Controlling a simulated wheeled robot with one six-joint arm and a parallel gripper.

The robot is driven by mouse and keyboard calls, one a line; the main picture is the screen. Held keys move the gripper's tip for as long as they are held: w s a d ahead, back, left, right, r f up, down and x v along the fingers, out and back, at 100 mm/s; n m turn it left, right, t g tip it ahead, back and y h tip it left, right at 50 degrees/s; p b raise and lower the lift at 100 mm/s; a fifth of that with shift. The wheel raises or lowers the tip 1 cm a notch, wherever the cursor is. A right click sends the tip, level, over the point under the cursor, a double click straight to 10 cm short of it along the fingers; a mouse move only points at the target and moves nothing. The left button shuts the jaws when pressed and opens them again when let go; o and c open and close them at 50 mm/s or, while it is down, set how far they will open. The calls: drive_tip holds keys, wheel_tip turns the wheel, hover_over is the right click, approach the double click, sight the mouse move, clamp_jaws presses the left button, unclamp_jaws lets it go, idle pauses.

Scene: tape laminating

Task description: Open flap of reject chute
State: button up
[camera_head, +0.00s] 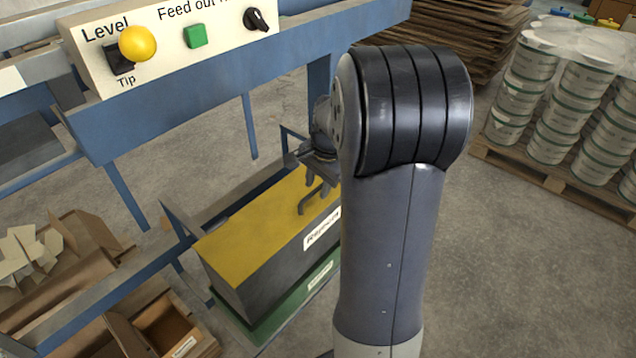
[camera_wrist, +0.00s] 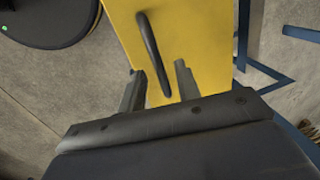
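The reject chute (camera_head: 290,262) is a dark grey box with a white label, standing low beside the blue frame. Its yellow flap (camera_head: 250,237) lies flat over the top, closed. A dark bar handle (camera_head: 314,198) sits on the flap near its right end. My gripper (camera_head: 318,176) is just above that end of the flap, partly hidden by my arm. In the wrist view, my gripper's two fingers (camera_wrist: 158,82) are spread apart, with the handle (camera_wrist: 152,48) ahead of and between the tips. Nothing is held, and contact with the handle cannot be told.
A green bin (camera_head: 290,308) sits under the chute. A control panel (camera_head: 170,40) with a yellow knob is on the blue frame (camera_head: 200,85) above. Cardboard boxes (camera_head: 165,335) stand at lower left. A pallet of white buckets (camera_head: 560,95) is at right; floor between is clear.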

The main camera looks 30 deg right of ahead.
sight(313, 198)
clamp_jaws()
drive_tip(key=shift+r, duration=0.1)
idle(0.4)
drive_tip(key=p, duration=0.1)
drive_tip(key=r+p, duration=0.1)
drive_tip(key=shift+w+a+r+g+p, duration=0.1)
drive_tip(key=shift+w+r+g+p, duration=0.05)
drive_tip(key=shift+w+g+p, duration=0.15)
drive_tip(key=r+p, duration=0.1)
drive_tip(key=p, duration=0.1)
drive_tip(key=w+g+p, duration=0.1)
drive_tip(key=p, duration=0.1)
drive_tip(key=shift+a+r+h, duration=0.15)
drive_tip(key=shift+r+h, duration=0.25)
drive_tip(key=shift+w+a+r+g+h+p, duration=0.15)
drive_tip(key=shift+w+a+r+g+p, duration=0.2)
drive_tip(key=shift+w+r+p, duration=0.35)
drive_tip(key=shift+w+a+r+g+h+p, duration=0.1)
drive_tip(key=shift+w+a+r+g+p, duration=0.25)
drive_tip(key=shift+w+p, duration=0.65)
drive_tip(key=shift+w+a+r+g+h+p, duration=0.2)
drive_tip(key=shift+w+r+g+p, duration=0.35)
drive_tip(key=shift+p, duration=0.55)
